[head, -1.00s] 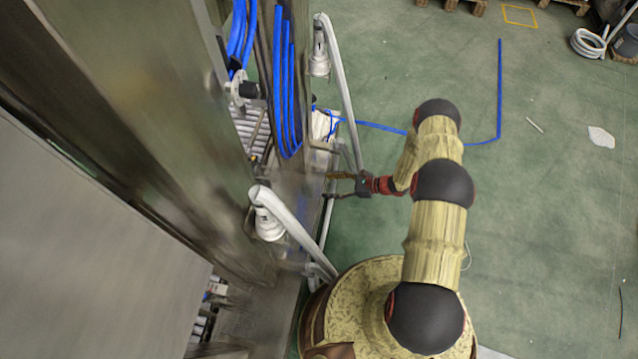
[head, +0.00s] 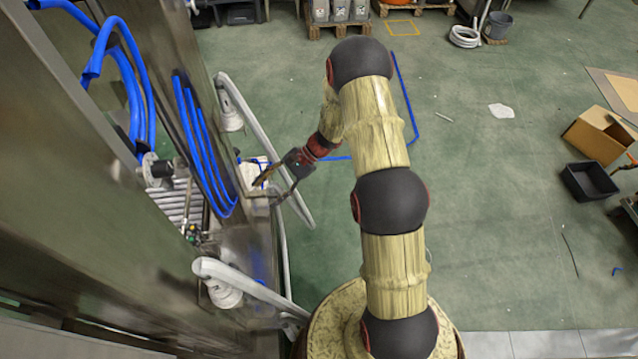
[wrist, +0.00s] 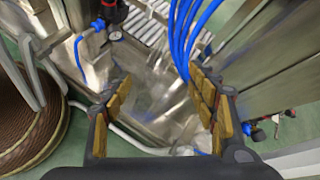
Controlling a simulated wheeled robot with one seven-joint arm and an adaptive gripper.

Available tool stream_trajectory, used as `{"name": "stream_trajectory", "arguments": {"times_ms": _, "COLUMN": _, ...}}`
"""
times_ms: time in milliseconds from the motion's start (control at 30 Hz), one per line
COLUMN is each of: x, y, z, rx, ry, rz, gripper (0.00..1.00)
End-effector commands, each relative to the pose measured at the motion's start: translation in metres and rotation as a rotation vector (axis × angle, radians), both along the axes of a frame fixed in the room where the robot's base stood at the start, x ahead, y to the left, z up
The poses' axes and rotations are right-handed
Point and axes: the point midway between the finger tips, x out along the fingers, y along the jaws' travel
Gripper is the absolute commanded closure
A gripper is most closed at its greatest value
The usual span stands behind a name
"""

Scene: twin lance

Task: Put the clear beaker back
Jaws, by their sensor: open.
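My gripper (head: 268,188) is open at the edge of the metal machine in the head view. In the wrist view, its two tan-padded fingers (wrist: 160,92) are wide apart, with nothing clearly held between them. A faint, see-through shape (wrist: 172,104), perhaps the clear beaker, shows beyond and between the fingers against the shiny metal. It is blurred, and I cannot tell its outline or whether it touches a finger. I cannot make out a beaker in the head view.
Blue hoses (head: 200,145) hang on the machine beside my gripper. White pipes (head: 262,150) rise along its edge. A roller bed (head: 180,203) lies inside. A cardboard box (head: 598,135) and a black crate (head: 588,181) stand far right. The green floor between is mostly clear.

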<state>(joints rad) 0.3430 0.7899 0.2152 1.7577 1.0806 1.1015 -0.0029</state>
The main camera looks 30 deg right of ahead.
Motion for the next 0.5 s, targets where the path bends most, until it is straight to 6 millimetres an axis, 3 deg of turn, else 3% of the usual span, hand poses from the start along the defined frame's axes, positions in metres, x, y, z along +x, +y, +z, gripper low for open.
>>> {"name": "stream_trajectory", "arguments": {"times_ms": 33, "x": -0.002, "y": 0.003, "z": 0.022, "rx": -0.029, "ry": -0.031, "rz": 0.038, "gripper": 0.42}}
{"name": "stream_trajectory", "arguments": {"times_ms": 100, "x": -0.008, "y": 0.005, "z": 0.048, "rx": -0.068, "ry": -0.069, "rz": 0.091, "gripper": 0.42}}
{"name": "stream_trajectory", "arguments": {"times_ms": 500, "x": -0.063, "y": 0.017, "z": 0.176, "rx": -0.313, "ry": -0.284, "rz": 0.374, "gripper": 0.42}}
